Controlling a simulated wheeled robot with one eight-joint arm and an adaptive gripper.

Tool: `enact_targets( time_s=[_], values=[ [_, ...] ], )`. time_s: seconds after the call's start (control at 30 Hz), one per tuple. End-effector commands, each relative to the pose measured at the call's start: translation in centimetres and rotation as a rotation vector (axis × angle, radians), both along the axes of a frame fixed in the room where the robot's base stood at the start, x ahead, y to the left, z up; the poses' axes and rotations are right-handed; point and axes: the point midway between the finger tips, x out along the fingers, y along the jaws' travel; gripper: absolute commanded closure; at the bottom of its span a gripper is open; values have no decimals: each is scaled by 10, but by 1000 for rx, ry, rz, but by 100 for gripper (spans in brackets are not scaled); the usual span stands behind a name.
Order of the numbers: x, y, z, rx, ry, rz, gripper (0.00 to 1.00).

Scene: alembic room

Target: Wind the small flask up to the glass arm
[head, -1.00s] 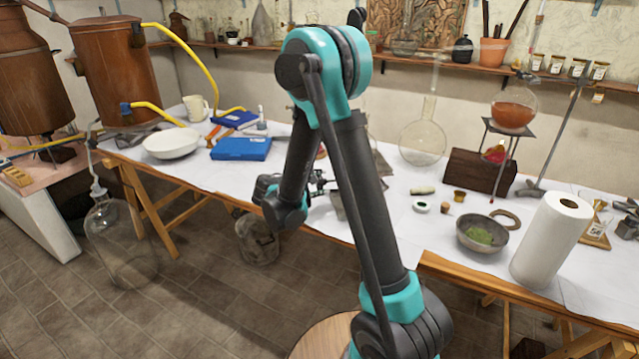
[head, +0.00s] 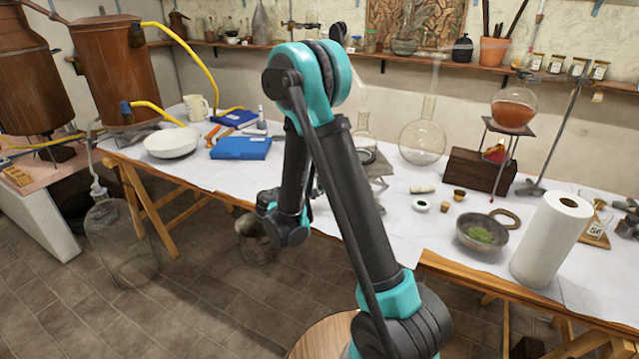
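A small clear flask (head: 364,128) stands upright, just right of my upper arm link. It appears to rest on a grey jack-like stand (head: 378,168), which my arm partly covers. A larger round clear flask (head: 423,142) with a long neck stands to its right on the table. I cannot make out the glass arm for certain; clear glass near the wall is too faint.
On the table, a white bowl (head: 171,143) and blue box (head: 241,148) are at left. A wooden block (head: 480,171), a stand with an orange-filled flask (head: 513,113), a mortar (head: 482,233) and a paper roll (head: 551,240) are at right. A bucket (head: 254,240) stands below.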

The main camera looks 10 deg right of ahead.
Motion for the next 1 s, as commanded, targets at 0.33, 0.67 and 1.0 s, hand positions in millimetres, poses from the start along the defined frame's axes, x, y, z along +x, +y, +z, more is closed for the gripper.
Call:
enact_targets(
  time_s=[0.33,0.67,1.0],
  values=[
    [0,0,0,1,1,0,34],
    [-9,11,3,0,1,4,34],
    [-55,55,15,0,1,4,34]
  ],
)
